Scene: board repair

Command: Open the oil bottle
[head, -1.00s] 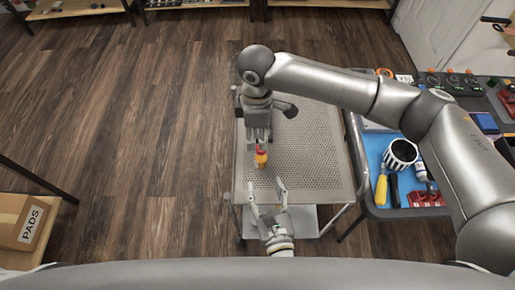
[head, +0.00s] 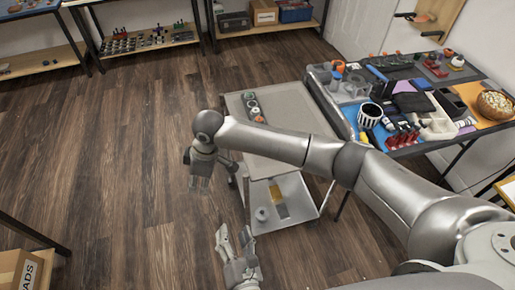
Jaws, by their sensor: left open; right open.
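I cannot make out the oil bottle clearly. A small reddish spot (head: 259,119) shows on the cart top (head: 290,102), just behind my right arm, but I cannot tell what it is. My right gripper (head: 199,184) hangs open, pointing down, left of the cart in the picture. Nothing shows in it. My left gripper (head: 234,236) is open and empty at the bottom, fingers pointing up the picture, near the cart's front left corner. My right arm crosses the cart and hides part of its top.
The lower shelf (head: 298,193) holds a white roll (head: 262,214) and a yellow item (head: 278,197). A crowded workbench at right has a striped cup (head: 370,115) and a bowl (head: 494,104). The floor at left is clear.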

